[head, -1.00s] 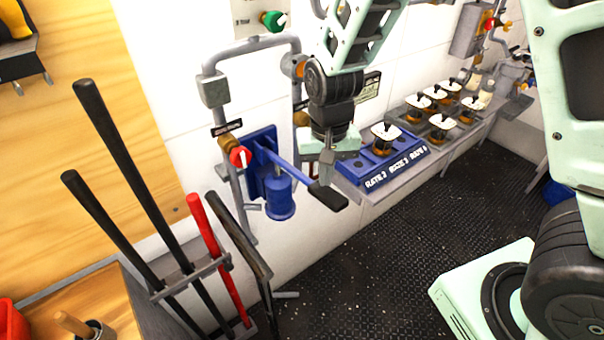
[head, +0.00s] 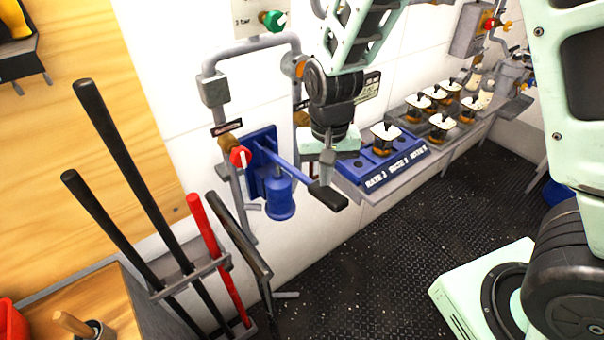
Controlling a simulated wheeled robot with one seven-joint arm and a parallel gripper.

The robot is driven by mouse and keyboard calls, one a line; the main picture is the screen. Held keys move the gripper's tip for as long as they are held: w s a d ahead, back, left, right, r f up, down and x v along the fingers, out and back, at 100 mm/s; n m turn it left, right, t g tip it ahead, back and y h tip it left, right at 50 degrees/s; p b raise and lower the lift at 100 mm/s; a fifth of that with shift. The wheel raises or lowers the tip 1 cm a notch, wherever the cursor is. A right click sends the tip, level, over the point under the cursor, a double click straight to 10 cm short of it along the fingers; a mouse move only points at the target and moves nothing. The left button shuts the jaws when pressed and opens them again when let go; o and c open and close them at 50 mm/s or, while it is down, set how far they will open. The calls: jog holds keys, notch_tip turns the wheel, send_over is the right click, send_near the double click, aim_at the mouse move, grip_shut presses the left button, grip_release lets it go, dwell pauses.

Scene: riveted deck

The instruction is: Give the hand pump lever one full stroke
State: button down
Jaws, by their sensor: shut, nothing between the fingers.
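The blue hand pump (head: 279,201) is mounted on the white wall on a blue plate. Its blue lever (head: 287,166) slopes down and to the right and ends in a black grip (head: 328,196). My gripper (head: 326,172) points down close to the lever's grip end. Its fingers are shut and empty, just above or beside the grip. I cannot tell whether they touch it.
A red-handled valve (head: 239,156) and grey pipes (head: 212,91) sit left of the pump. A rack (head: 190,275) holds long bars at the lower left. The dark deck (head: 370,255) is clear.

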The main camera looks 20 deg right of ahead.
jog(key=shift+f+b, duration=3.95)
jog(key=shift+f, duration=1.85)
notch_tip(320, 180, up, 12)
jog(key=p, duration=1)
jog(key=shift+f, duration=0.15)
jog(key=shift+p, duration=0.3)
notch_tip(320, 180, up, 5)
jog(key=p, duration=0.4)
jog(key=s+a+f+n+b, duration=0.1)
jog(key=s+a+n+b, duration=0.2)
jog(key=s, duration=0.7)
jog(key=s+a+n+b, duration=0.3)
jog(key=s+n+b, duration=0.4)
jog(key=s+b, duration=0.3)
jog(key=shift+a+f+y+b, duration=0.15)
jog(key=shift+f+y+b, duration=0.15)
jog(key=shift+f+b, duration=0.15)
